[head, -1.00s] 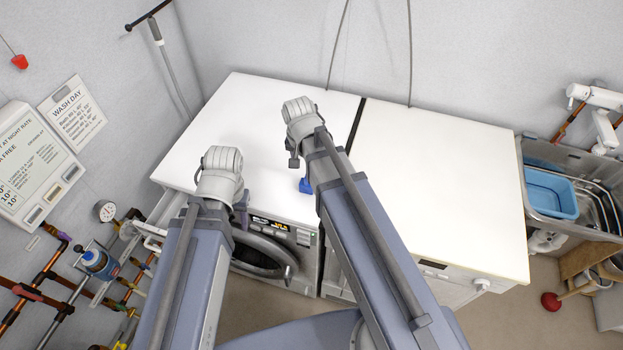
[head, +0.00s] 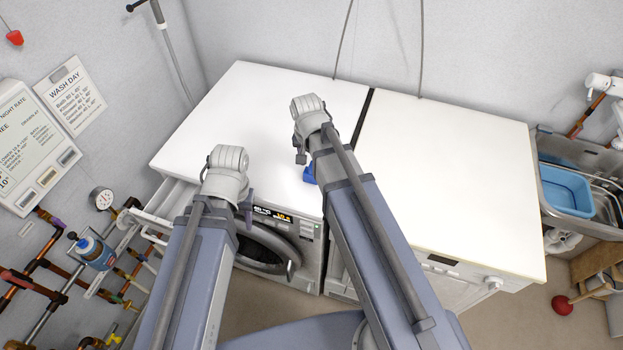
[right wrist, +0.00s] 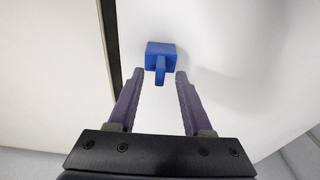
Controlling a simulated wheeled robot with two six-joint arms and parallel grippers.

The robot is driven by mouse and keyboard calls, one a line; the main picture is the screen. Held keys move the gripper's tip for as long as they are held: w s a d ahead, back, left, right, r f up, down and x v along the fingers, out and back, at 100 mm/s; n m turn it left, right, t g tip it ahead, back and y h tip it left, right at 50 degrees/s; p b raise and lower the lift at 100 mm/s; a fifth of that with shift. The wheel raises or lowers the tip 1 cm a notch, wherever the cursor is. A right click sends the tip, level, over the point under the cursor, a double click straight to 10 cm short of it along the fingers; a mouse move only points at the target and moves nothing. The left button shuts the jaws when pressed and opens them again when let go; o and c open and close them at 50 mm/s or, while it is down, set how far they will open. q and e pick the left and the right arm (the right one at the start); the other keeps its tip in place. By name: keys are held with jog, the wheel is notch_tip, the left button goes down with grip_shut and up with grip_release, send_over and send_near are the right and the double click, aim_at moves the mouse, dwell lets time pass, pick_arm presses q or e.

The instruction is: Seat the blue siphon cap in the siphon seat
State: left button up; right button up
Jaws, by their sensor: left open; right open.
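The blue siphon cap (head: 309,175) sits on the white top of the left machine, near its front edge, partly hidden by my right arm. In the right wrist view the cap (right wrist: 161,50) shows a square block with an upright tab towards me. My right gripper (right wrist: 158,76) is open, with the tab between its fingertips and a gap on each side. In the head view the right gripper (head: 299,153) is mostly hidden by its arm. My left gripper (head: 248,205) is open at the left machine's front, largely hidden. I cannot make out the siphon seat.
The left machine has a pulled-out drawer (head: 158,212) at its front left corner. A second white machine (head: 450,170) stands to the right across a narrow dark gap. A sink with a blue basin (head: 566,190) is at far right.

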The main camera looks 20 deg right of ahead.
notch_tip(320, 180, down, 2)
jog(key=shift+w+d+b, duration=0.1)
jog(key=shift+w+b, duration=0.05)
jog(key=shift+b, duration=0.4)
jog(key=shift+r, duration=0.1)
grip_shut()
